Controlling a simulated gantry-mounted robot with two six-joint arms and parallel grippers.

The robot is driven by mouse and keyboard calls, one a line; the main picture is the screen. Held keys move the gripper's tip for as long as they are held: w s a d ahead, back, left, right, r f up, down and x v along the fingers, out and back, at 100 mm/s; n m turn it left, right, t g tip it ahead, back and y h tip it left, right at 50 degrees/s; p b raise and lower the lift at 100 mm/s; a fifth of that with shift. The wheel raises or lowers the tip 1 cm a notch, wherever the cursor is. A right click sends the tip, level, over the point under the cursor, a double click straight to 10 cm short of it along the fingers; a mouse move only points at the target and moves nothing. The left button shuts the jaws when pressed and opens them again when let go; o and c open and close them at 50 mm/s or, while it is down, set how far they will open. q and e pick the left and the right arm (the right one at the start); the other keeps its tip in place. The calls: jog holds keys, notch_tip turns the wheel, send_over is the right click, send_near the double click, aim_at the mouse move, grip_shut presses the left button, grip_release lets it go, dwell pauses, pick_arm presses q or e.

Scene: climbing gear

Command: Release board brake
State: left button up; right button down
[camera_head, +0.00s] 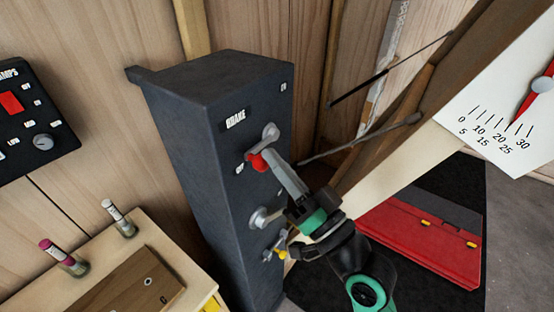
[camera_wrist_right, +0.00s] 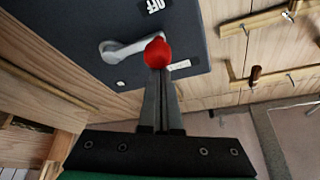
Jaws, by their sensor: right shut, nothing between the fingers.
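The brake box (camera_head: 185,130) is a tall dark grey cabinet with a "BRAKE" label near its top. A grey brake lever with a red knob (camera_head: 257,161) sticks out from its front face. The knob (camera_wrist_right: 158,52) also shows in the right wrist view, at the end of the lever arm (camera_wrist_right: 122,50), close to an "OFF" label. My right gripper (camera_head: 270,160) is shut, with its fingertips (camera_wrist_right: 157,72) right at the red knob and nothing between them. Whether the tips touch the knob is hard to tell. My left gripper is not in view.
Below the lever are a round metal knob (camera_head: 260,218) and a small yellow-tipped part. A wooden bench (camera_head: 130,285) with two small cylinders stands at left, below a black control panel (camera_head: 35,115).

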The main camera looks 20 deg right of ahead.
dwell(0.3)
notch_tip(320, 180, up, 5)
jog(key=p, duration=0.5)
jog(key=w+d+f+b+v, duration=0.1)
jog(key=b+v, duration=0.2)
jog(key=v, duration=0.7)
jog(key=shift+s+d+f, duration=0.15)
jog(key=shift+d+f, duration=0.1)
jog(key=shift+d, duration=0.15)
